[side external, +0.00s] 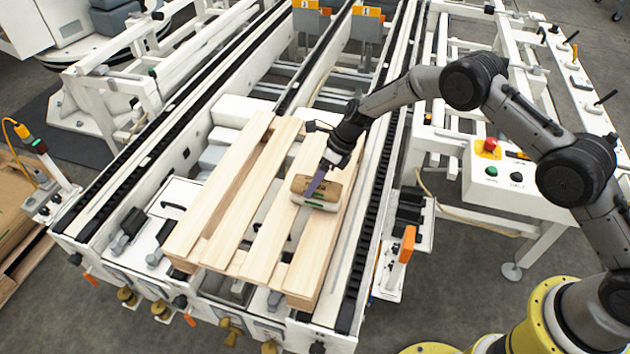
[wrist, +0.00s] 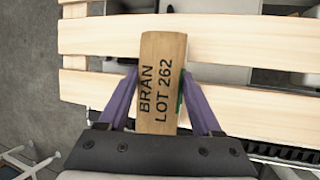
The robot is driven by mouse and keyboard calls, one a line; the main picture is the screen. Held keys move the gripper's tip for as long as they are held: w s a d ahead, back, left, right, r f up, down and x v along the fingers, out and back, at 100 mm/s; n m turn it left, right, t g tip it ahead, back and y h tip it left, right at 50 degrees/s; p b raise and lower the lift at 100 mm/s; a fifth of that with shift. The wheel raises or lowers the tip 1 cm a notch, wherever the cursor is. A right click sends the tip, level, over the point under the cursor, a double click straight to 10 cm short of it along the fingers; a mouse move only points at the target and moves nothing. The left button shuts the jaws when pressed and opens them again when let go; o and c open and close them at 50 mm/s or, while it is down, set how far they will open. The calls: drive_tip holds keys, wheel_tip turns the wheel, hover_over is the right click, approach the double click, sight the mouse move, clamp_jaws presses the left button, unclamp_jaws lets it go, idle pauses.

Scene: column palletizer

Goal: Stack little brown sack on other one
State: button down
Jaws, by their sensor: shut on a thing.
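A little brown sack (side external: 322,186) is at the right part of the wooden pallet in the side view. In the wrist view the sack (wrist: 160,88) shows its printed top, "BRAN LOT 262". My gripper (side external: 314,184) reaches down over it, and its purple fingers (wrist: 158,84) are shut on the sack's two sides. A paler layer (side external: 328,206) with a green mark shows directly under the brown top. I cannot tell whether it is a second sack or the same one's side. No other brown sack stands apart in view.
The wooden pallet (side external: 224,205) has pale slats with open gaps and is mostly bare to the left of the sack. It sits between white conveyor rails (side external: 372,205). A control box with a red button (side external: 490,145) stands to the right.

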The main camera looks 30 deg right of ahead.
unclamp_jaws()
drive_tip(key=shift+f, duration=0.1)
idle(0.6)
drive_tip(key=shift+r, duration=3.55)
